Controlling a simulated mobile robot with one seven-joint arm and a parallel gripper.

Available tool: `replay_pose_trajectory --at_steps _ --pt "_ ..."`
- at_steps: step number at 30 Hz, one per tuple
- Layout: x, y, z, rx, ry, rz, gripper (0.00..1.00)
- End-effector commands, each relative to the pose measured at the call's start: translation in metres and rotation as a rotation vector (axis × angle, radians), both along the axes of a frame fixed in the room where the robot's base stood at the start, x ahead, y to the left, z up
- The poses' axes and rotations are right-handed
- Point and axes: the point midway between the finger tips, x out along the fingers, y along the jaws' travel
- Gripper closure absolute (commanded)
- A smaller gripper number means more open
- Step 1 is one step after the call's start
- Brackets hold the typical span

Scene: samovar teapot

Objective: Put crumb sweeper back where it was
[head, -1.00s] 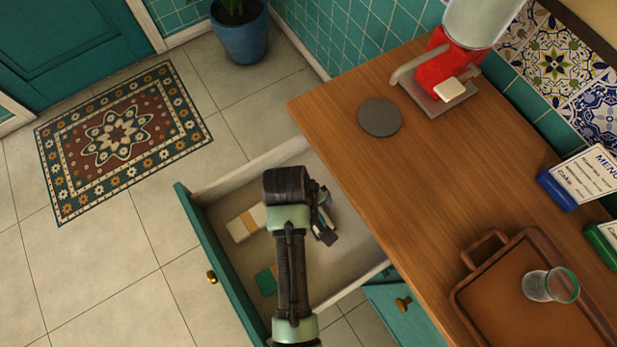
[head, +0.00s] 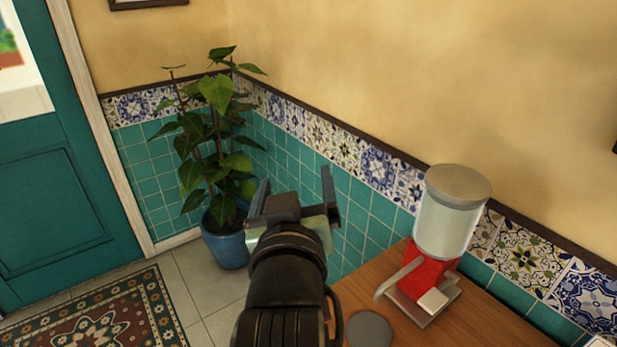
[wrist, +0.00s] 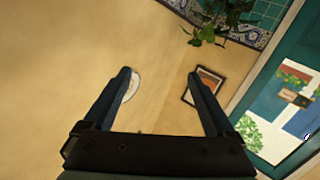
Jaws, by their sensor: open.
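My gripper (head: 294,192) is raised in the head view, in front of the tiled wall and to the left of the red dispenser. Its two fingers stand wide apart with nothing between them. In the wrist view the open gripper (wrist: 158,76) faces the yellow wall, also empty. I cannot make out the crumb sweeper in either current view. The drawer is out of view.
A wooden counter (head: 378,278) carries a red dispenser (head: 425,275) with a clear hopper and a dark round disc (head: 369,329). A potted plant (head: 226,243) stands in the corner. A patterned rug (head: 107,318) lies near the teal door (head: 65,180).

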Motion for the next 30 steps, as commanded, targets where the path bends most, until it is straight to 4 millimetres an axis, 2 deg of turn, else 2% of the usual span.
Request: replay_pose_trajectory --at_steps 1,3,6,9,12,15,24,30 --pt "-0.009 -0.004 0.056 0.041 -0.154 -0.001 0.1" --pt "-0.029 -0.008 0.121 0.095 -0.346 0.009 0.1" --pt "-0.067 -0.013 0.195 0.159 -0.582 0.032 0.1" --pt "-0.105 -0.016 0.244 0.202 -0.756 0.058 0.1" --pt "-0.13 -0.018 0.271 0.227 -0.862 0.077 0.1" --pt "-0.142 -0.019 0.281 0.238 -0.907 0.087 0.1" --pt "-0.142 -0.019 0.283 0.239 -0.91 0.088 0.1" --pt "-0.142 -0.018 0.311 0.238 -0.908 0.088 0.1"
